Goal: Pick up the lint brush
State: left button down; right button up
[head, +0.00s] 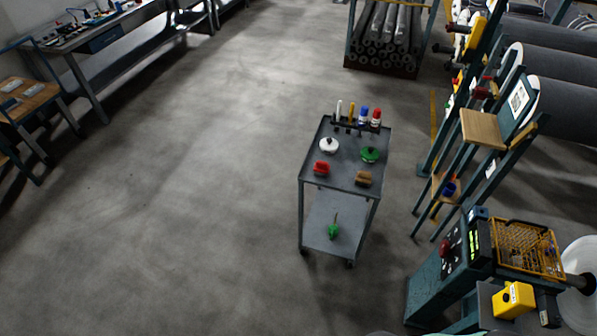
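A grey two-tier cart (344,167) stands on the floor right of centre. On its top lie a red block-like item (321,168) at front left and a brown brush-like item (363,179) at front right. Behind them are a white round item (329,145) and a green round item (370,155). I cannot tell for sure which of these is the lint brush; the brown one looks most like a brush. A green item with a thin upright handle (333,230) is on the lower shelf. Neither of my grippers is in view.
Several upright bottles or markers (364,115) stand at the cart's back edge. A machine with a yellow basket (525,247) and a rack frame (483,130) stand to the right. A workbench (85,40) is far left. The floor left of the cart is clear.

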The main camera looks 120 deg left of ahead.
aim_at(363, 178)
jog(key=u, duration=3.5)
jog(key=z, duration=2.75)
jog(key=u, duration=2.75)
jog(key=i+l+u, duration=0.2)
jog(key=i+u, duration=0.2)
